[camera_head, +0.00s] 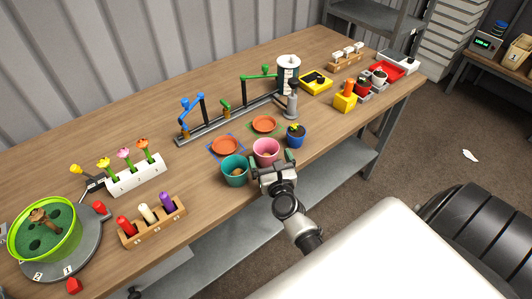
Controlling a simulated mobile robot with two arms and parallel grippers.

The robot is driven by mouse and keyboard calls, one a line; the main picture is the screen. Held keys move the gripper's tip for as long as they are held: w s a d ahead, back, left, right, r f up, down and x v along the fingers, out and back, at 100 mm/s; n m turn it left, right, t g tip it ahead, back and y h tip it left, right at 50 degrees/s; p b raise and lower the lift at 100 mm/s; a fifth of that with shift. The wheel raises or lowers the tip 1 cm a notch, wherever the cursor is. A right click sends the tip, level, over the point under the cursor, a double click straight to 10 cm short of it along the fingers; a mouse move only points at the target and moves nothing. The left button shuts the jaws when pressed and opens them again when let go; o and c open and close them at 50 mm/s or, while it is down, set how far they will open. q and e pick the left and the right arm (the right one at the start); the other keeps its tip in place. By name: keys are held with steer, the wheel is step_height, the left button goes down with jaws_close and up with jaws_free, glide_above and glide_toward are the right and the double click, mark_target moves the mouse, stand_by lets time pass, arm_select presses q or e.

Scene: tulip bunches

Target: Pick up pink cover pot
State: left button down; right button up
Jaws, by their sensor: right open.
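The pink cover pot (266,153) stands upright near the front edge of the wooden table, with something brownish inside it. My right gripper (271,166) is open just in front of the pot, its fingers spread toward the pot's near side. The gripper hides the pot's lower front, so I cannot tell whether they touch. My left gripper is not in view.
A teal pot (235,171) stands close left of the pink pot. A blue pot with a plant (296,136) stands close right. Orange saucers (264,124) lie behind. A wooden rack (153,222) with coloured pegs is further left. Bare table (215,200) lies between.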

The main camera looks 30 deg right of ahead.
mark_target(262, 146)
steer(key=x, duration=0.3)
steer(key=shift+w+d, duration=0.15)
steer(key=shift+w, duration=0.2)
steer(key=shift+s, duration=0.1)
steer(key=shift+r, duration=0.1)
steer(key=c, duration=0.9)
